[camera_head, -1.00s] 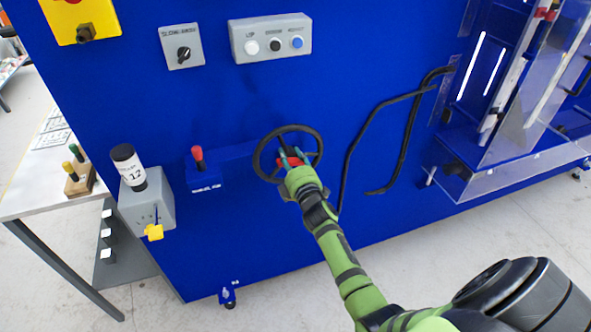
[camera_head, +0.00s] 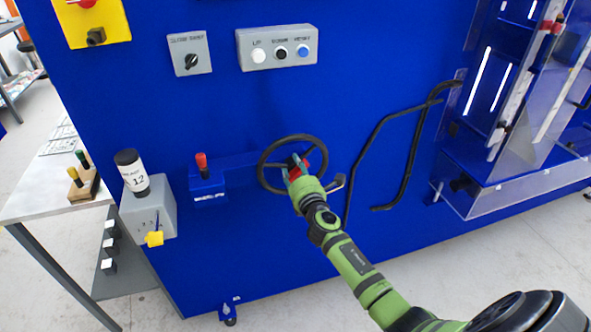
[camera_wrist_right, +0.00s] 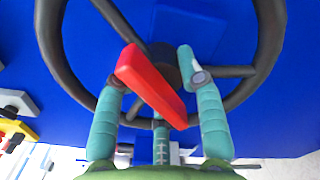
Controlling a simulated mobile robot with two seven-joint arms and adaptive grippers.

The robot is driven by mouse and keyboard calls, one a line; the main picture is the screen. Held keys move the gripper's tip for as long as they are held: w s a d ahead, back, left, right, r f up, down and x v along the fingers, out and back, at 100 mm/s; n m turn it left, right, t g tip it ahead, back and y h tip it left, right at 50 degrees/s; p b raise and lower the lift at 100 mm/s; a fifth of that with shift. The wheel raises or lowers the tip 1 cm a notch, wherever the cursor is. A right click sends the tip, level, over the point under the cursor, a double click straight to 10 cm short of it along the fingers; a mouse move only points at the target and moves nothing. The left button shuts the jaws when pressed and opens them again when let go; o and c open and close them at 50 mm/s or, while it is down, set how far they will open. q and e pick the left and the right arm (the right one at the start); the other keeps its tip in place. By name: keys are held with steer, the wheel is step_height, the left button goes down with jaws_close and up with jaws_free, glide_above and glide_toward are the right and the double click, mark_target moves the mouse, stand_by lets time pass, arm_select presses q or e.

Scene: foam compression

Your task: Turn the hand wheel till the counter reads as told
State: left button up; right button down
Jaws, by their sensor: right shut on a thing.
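The black hand wheel (camera_head: 259,171) is on the blue panel, with a red bar (camera_head: 304,166) across its hub. My right gripper (camera_head: 297,168) is at the wheel's centre. In the right wrist view, its two teal fingers (camera_wrist_right: 155,85) are on either side of the red bar (camera_wrist_right: 150,84), shut on it, inside the wheel's rim (camera_wrist_right: 52,60). A white-labelled cylinder with a black cap (camera_head: 132,172) shows "12"; its smaller print is too small to read. I cannot make out a separate counter on the wheel. My left gripper is out of view.
A red-topped lever (camera_head: 201,163) is left of the wheel, and a grey box (camera_head: 150,212) with a yellow knob is further left. A button box (camera_head: 277,42) is above. Bent black bars (camera_head: 408,155) stand out to the right of the wheel.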

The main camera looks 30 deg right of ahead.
steer(key=n, duration=0.4)
steer(key=shift+a+n+p, duration=0.15)
steer(key=shift+n+p, duration=0.15)
steer(key=shift+p, duration=0.05)
steer(key=n, duration=0.1)
steer(key=n+p, duration=0.1)
steer(key=n, duration=0.1)
steer(key=shift+f+n, duration=0.2)
steer(key=shift+n, duration=0.1)
steer(key=shift+s+f+n, duration=0.1)
steer(key=shift+f+n, duration=0.1)
steer(key=shift+n, duration=0.1)
steer(key=c, duration=0.8)
jaws_free()
steer(key=shift+r, duration=0.1)
steer(key=v, duration=1.1)
steer(key=shift+s, duration=0.4)
